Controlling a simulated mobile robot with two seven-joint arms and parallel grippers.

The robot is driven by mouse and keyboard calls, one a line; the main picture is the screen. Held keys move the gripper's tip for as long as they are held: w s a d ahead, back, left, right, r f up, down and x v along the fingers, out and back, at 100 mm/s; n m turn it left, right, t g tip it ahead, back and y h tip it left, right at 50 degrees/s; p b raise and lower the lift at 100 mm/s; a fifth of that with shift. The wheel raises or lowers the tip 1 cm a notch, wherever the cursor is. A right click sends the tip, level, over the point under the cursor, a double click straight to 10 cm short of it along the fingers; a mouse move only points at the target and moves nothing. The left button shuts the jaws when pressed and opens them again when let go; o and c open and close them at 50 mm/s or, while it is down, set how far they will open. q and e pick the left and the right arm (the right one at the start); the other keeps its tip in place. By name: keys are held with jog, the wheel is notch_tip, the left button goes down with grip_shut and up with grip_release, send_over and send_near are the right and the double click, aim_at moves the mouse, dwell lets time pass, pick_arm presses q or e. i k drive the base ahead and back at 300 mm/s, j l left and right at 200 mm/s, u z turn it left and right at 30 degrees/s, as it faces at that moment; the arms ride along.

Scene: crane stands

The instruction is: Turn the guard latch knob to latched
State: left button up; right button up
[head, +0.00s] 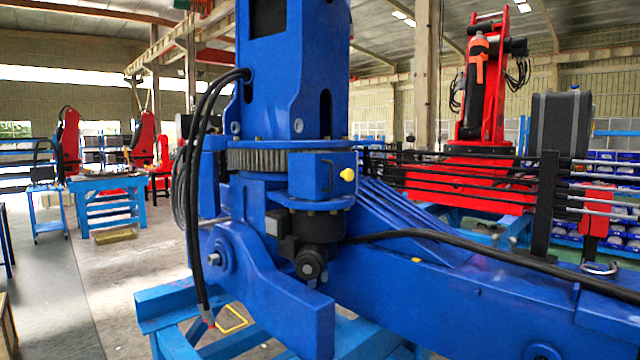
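A small yellow knob (347,174) sticks out from the right part of a blue box-shaped guard (316,177), near the middle of the head view. It looks like the guard latch knob. The guard sits on the blue crane column, beside a toothed ring (270,160). The knob is too small to tell which way it is turned. Nothing touches it. Neither of my grippers is in view.
A black motor (310,228) hangs below the guard, with a black hose (430,238) running right over the blue beam (440,290). Black hoses (190,190) hang at the column's left. Red cranes (483,90) and a blue bench (105,185) stand behind. Open floor lies left.

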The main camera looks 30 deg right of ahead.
aim_at(348, 175)
jog(key=i+l+z, duration=0.2)
jog(key=l, duration=0.3)
jog(key=i+l+z, duration=0.1)
jog(key=l+z, duration=0.15)
jog(key=l, duration=0.2)
jog(key=i+l+z, duration=0.2)
jog(key=l, duration=0.25)
jog(key=i+l+z, duration=0.25)
jog(key=l, duration=0.15)
jog(key=i+l+z, duration=0.2)
jog(key=i+l, duration=0.1)
jog(key=l, duration=0.05)
